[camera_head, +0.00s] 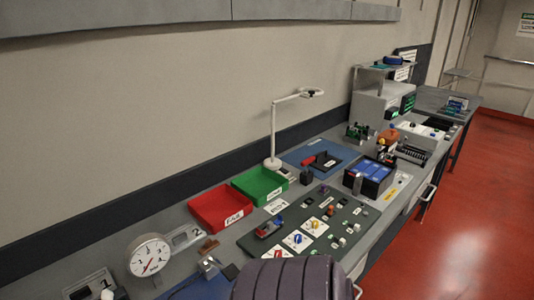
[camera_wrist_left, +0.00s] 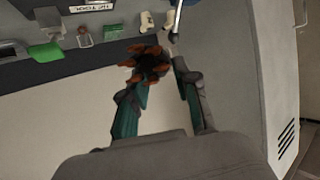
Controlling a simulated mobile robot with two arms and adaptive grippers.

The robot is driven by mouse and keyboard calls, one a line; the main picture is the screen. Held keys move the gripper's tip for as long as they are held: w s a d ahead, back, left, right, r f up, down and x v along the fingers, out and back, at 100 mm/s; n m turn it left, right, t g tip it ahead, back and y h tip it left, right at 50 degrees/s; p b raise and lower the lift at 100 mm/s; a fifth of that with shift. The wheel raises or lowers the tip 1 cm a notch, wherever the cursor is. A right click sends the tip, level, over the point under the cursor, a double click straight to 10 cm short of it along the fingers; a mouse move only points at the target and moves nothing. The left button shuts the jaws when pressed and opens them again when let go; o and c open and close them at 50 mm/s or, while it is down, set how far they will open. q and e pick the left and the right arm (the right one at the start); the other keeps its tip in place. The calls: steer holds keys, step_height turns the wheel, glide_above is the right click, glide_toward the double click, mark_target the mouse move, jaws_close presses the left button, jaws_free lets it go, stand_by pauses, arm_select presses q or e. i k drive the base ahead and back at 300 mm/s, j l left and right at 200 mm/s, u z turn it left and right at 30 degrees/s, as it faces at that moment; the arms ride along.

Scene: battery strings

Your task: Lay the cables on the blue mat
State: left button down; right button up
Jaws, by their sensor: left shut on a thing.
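In the left wrist view my left gripper (camera_wrist_left: 160,80), with teal fingers, is shut on an orange-brown bundle (camera_wrist_left: 148,60), which looks like a coiled cable. The bundle sticks out past the fingertips, and part of it is hidden by them. A blue mat (camera_head: 297,157) lies on the bench by the wall in the head view, with a dark object on it. Another blue surface (camera_head: 203,290) shows at the bottom, partly cut off. Neither gripper can be made out in the head view.
A red tray (camera_head: 222,207) and a green tray (camera_head: 261,185) stand by the wall, near a white lamp stand (camera_head: 273,135). A dark green panel (camera_head: 270,243) holds several small parts. A blue battery block (camera_head: 370,178) stands right of the mat. A round gauge (camera_head: 149,255) is at lower left.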

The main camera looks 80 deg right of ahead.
mark_target(338, 151)
steer(key=l+z, duration=0.15)
steer(key=z, duration=0.95)
steer(key=l+z, duration=0.3)
steer(key=l, duration=0.2)
steer(key=l+z, duration=0.25)
steer(key=l, duration=0.2)
steer(key=i+l+z, duration=0.3)
steer(key=l, duration=0.15)
steer(key=l+z, duration=0.3)
steer(key=l, duration=0.15)
steer(key=i+l, duration=0.2)
steer(key=l, duration=0.2)
steer(key=i+l, duration=0.2)
steer(key=l, duration=0.25)
steer(key=i+l+z, duration=0.1)
steer(key=l, duration=0.3)
steer(key=i+l, duration=0.5)
steer(key=l, duration=0.35)
steer(key=i+l, duration=0.1)
steer(key=i, duration=0.4)
